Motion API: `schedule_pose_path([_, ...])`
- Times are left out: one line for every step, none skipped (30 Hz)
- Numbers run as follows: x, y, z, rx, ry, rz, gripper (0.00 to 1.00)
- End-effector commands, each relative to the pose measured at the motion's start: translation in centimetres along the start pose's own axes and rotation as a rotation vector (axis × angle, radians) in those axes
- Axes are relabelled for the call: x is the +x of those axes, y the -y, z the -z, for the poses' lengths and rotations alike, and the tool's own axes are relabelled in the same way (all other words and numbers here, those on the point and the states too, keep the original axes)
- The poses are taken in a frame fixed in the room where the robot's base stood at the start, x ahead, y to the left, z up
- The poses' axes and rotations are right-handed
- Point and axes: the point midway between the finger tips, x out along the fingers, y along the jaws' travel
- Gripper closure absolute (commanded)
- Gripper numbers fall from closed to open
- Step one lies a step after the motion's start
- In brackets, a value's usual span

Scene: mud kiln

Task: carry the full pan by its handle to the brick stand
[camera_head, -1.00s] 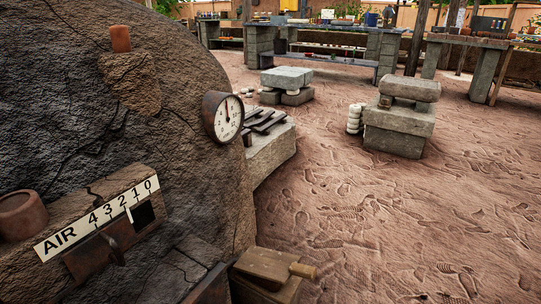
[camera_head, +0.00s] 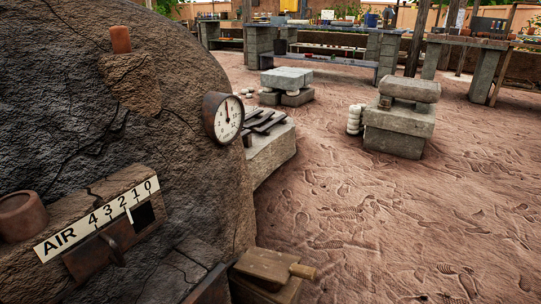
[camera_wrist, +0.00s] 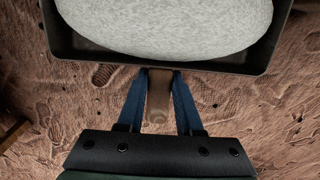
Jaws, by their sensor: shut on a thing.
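The pan (camera_wrist: 222,67) is dark and straight-sided, and its near part shows at the top of the wrist view. A pale grey, speckled, rounded heap (camera_wrist: 165,25) fills it. My gripper (camera_wrist: 160,76) is shut on the pan's brown handle (camera_wrist: 158,100), with a blue finger on each side. Sandy ground shows below the pan. The head view shows neither pan nor gripper. It shows two low block stands: one with pale slabs (camera_head: 286,76) in the middle distance, and one with a thick top slab (camera_head: 398,127) at right. I cannot tell which is the brick stand.
The large dark kiln (camera_head: 165,95) fills the left, with a dial (camera_head: 228,117) and an AIR scale plate (camera_head: 98,218). A ledge with dark bars (camera_head: 270,150) juts from it. A wooden paddle (camera_head: 268,266) lies on a box at bottom. Open trodden sand (camera_head: 400,215) lies right.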

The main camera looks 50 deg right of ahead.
Motion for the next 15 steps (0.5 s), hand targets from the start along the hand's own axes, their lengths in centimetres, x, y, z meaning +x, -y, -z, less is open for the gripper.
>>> schedule_pose_path([-0.1,0.1,-0.1,0.000,0.002,0.002,1.00])
schedule_pose_path([-0.2,0.1,-0.1,0.000,0.002,0.002,1.00])
schedule_pose_path([-0.3,0.1,-0.1,0.000,0.002,0.002,1.00])
schedule_pose_path([-0.3,0.1,-0.1,0.000,0.002,0.001,1.00])
schedule_pose_path([-0.5,0.1,-0.1,0.000,0.002,0.001,1.00])
schedule_pose_path([-0.6,0.1,-0.1,0.000,0.002,0.001,1.00])
schedule_pose_path([-0.8,0.1,-0.1,0.000,0.002,0.001,1.00])
schedule_pose_path([-0.9,0.1,-0.1,0.000,0.002,0.001,1.00])
schedule_pose_path([-1.1,0.1,-0.1,0.000,0.002,0.001,1.00])
schedule_pose_path([-1.2,0.1,-0.1,0.000,0.002,0.001,1.00])
schedule_pose_path([-1.3,0.1,-0.1,0.000,0.002,0.001,1.00])
schedule_pose_path([-1.4,0.0,-0.1,0.000,0.002,0.001,1.00])
schedule_pose_path([-1.6,0.0,-0.1,0.000,0.002,0.001,1.00])
schedule_pose_path([-1.7,0.0,-0.1,0.000,0.002,0.001,1.00])
schedule_pose_path([-1.8,0.0,-0.1,0.000,0.002,0.001,1.00])
